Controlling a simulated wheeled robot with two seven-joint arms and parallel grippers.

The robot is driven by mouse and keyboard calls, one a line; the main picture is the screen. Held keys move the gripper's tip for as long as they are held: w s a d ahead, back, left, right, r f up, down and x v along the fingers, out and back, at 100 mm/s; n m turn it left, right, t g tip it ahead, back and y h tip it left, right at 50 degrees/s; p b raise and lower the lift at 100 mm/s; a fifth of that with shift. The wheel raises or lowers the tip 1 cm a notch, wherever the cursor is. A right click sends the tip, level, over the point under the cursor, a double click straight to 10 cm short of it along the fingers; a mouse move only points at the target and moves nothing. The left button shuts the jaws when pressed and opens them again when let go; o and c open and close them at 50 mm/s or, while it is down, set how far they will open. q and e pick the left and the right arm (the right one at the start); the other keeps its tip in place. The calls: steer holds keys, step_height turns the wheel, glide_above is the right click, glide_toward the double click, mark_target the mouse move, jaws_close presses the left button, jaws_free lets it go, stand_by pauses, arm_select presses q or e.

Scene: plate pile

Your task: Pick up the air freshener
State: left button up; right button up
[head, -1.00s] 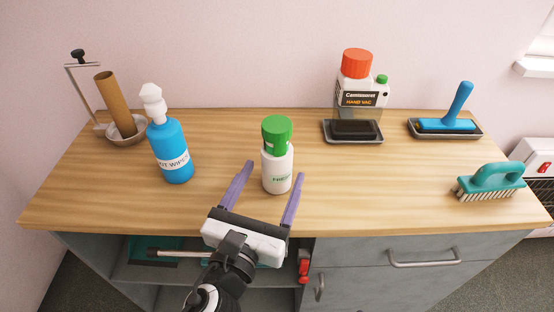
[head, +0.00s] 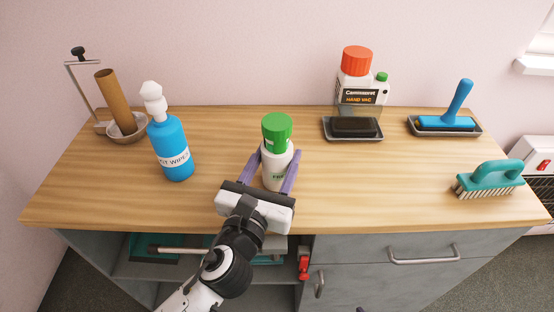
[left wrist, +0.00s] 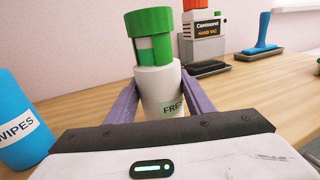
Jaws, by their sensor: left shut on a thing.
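The air freshener (head: 277,135) is a white can with a green cap and a "FRESH" label. It stands upright near the middle of the wooden counter. My left gripper (head: 274,168) comes in from the front, with one purple finger on each side of the can's white body, shut on it. In the left wrist view the air freshener (left wrist: 158,85) sits between the two fingers (left wrist: 160,100), its green cap above them. The lower part of the can is hidden behind the gripper's body. My right gripper is not in view.
A blue wipes bottle (head: 171,150) stands to the left, with a cardboard roll on a holder (head: 116,103) behind it.

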mark_target(277, 121)
arm_select(q)
step_height(277, 121, up, 10)
steer(key=p, duration=0.3)
steer(key=shift+r, duration=0.1)
stand_by(0.3)
step_height(277, 121, down, 7)
steer(key=shift+f+b, duration=0.15)
steer(key=shift+b, duration=0.95)
steer(key=shift+f+b, duration=1.25)
steer(key=shift+b, duration=0.15)
steer(key=shift+f, duration=0.2)
